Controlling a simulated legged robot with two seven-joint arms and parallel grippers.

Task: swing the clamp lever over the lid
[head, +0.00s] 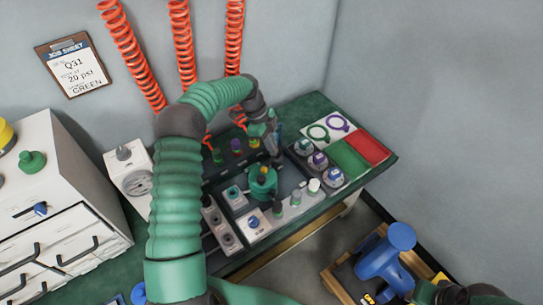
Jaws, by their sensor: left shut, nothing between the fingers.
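My left gripper (272,143) is shut and empty, pointing down over the green round vessel (263,183) on the bench's test station. The vessel stands in the middle of the station, with a small knobbed top. The gripper and wrist hide part of the area just behind it. I cannot make out the clamp lever separately from the gripper and vessel, nor whether the fingers touch anything.
Knobs on a panel (318,162) and green and red trays (366,146) lie right of the vessel. A gauge box (130,174) and white drawer cabinet (62,215) stand left. Orange coiled hoses (182,40) hang behind. A blue clamp-like tool (385,262) sits in a low crate.

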